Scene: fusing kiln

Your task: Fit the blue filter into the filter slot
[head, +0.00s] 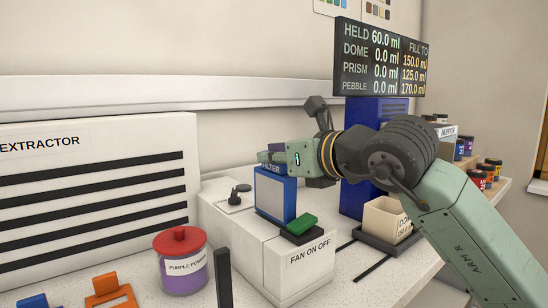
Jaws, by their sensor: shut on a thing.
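The blue filter (275,193) stands upright, with a blue frame, a pale grey panel and a FILTER label along its top. The filter is over the white fan box (288,270), behind the green switch. Its lower edge is close to the box top. I cannot tell whether it is touching or inside an opening. The filter slot itself is not clearly visible; the filter may hide it.
A green switch (301,224), labelled FAN ON OFF, sits in front of the filter. A purple powder jar (183,266) with a red lid and an orange object (109,289) are at the front left. A cream cup (384,219) stands on a dark scale at right.

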